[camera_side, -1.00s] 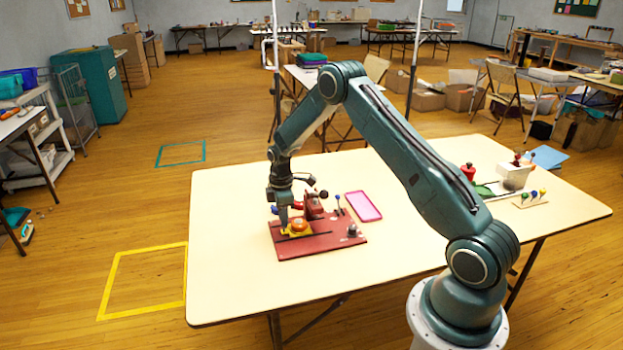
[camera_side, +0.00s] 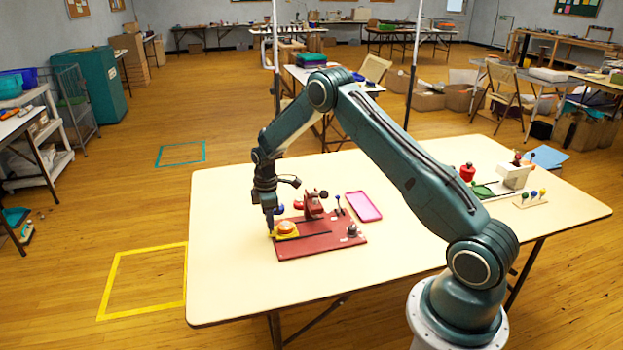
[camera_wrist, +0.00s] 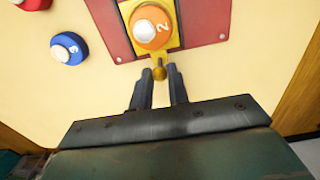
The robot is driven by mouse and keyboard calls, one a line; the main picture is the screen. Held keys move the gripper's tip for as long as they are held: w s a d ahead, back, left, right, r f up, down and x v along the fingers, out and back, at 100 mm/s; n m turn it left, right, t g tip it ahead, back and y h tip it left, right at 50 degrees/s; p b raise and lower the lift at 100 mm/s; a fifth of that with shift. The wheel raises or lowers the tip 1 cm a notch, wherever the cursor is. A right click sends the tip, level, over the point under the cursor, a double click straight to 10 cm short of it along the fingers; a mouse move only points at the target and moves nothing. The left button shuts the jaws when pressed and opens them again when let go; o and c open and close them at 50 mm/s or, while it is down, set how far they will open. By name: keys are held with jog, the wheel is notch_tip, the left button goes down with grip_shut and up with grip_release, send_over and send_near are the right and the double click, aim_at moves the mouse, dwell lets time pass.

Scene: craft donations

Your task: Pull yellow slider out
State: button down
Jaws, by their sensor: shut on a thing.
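The yellow slider (camera_side: 285,232) sits at the left end of the red board (camera_side: 318,252), with the dark slot bare to its right. An orange piece marked 2 with a white top (camera_wrist: 151,25) stands on the slider; it also shows in the side view (camera_side: 287,226). My gripper (camera_side: 271,228) is at the slider's left end. In the wrist view, my gripper's fingers (camera_wrist: 159,84) are shut on the slider's small yellow knob (camera_wrist: 159,72), just beyond the board's edge. The slider itself (camera_wrist: 170,8) shows between red parts of the board.
A blue piece marked 3 (camera_wrist: 67,48) stands on the table beside the board. A red upright fixture (camera_side: 313,205) stands on the board's back. A pink tray (camera_side: 363,206) lies behind to the right. The table's left part is clear.

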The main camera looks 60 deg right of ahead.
jog(key=shift+w+a, duration=0.1)
jog(key=c, duration=1.4)
grip_release()
jog(key=shift+c, duration=0.2)
jog(key=shift+r, duration=0.15)
jog(key=shift+r, duration=3.6)
